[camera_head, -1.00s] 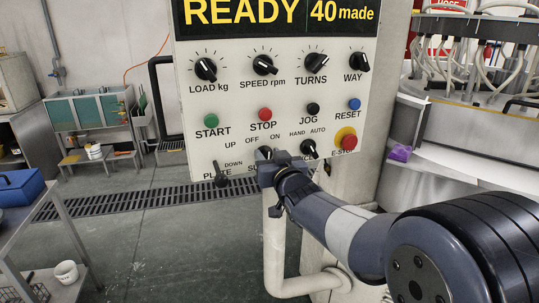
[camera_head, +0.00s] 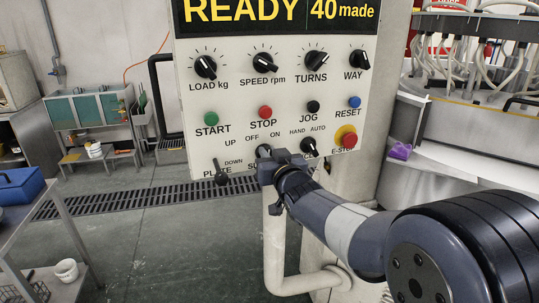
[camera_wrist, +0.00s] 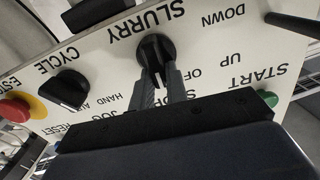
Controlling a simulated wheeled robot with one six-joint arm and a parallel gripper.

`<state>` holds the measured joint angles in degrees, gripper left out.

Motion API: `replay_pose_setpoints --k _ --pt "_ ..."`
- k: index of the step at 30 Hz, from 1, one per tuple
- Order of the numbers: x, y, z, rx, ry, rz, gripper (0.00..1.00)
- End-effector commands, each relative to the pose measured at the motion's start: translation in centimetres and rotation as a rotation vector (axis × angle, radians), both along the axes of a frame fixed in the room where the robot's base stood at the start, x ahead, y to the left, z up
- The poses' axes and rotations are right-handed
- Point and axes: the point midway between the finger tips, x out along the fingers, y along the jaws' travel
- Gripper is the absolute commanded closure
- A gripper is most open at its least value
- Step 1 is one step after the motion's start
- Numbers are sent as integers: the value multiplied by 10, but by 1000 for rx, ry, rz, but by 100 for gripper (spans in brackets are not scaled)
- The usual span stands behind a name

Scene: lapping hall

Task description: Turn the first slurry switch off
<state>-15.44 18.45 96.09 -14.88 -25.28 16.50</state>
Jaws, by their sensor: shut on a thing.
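The slurry switch is a black rotary knob (camera_wrist: 155,47) above the word SLURRY on a pale control panel (camera_head: 232,95). In the head view the knob (camera_head: 264,150) shows just above my gripper (camera_head: 268,166), between the OFF and ON labels. In the wrist view, where the lettering is upside down, both fingers of my gripper (camera_wrist: 159,76) are closed on the knob's grip bar from either side. I cannot tell for certain whether its pointer stands at OFF or ON.
The plate lever (camera_head: 220,174) is left of the slurry knob. The cycle knob (camera_head: 309,146) and the red emergency stop (camera_head: 348,140) are to its right. Start (camera_head: 211,118) and stop (camera_head: 265,112) buttons are above. A pale pipe (camera_head: 274,245) runs below the panel.

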Motion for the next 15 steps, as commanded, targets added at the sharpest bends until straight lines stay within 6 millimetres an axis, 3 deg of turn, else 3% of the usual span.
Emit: replay_pose_setpoints --k 15 --pt "-2 4 -5 -273 -113 0 100"
